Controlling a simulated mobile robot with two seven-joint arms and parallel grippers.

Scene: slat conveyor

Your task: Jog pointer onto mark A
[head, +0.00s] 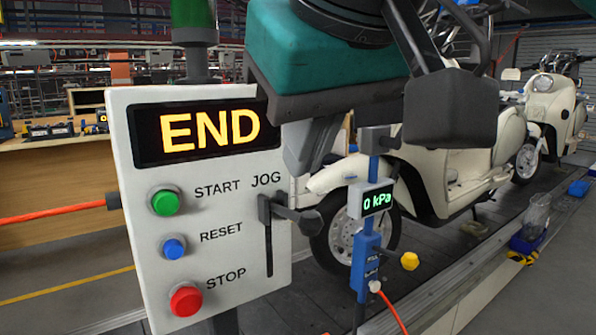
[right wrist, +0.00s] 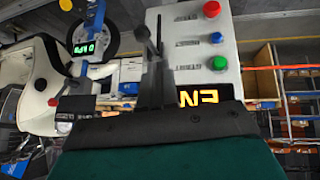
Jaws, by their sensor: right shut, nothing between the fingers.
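The white control panel (head: 215,225) has a JOG slot with a dark lever (head: 290,215) near the slot's top end. My right gripper (head: 300,168) is shut and empty, its fingers pointing down just above the lever. In the right wrist view the shut fingers (right wrist: 155,88) reach towards the panel (right wrist: 244,50), close to a dark lever-like part; I cannot tell if they touch it. The display (head: 207,132) reads END. I cannot make out the pointer or mark A in either view. My left gripper is not in view.
Green START (head: 165,202), blue RESET (head: 174,247) and red STOP (head: 186,300) buttons sit left of the slot. A blue post with a 0 kPa gauge (head: 373,199) stands right of the panel. Cream scooters (head: 455,165) stand on the dark conveyor behind.

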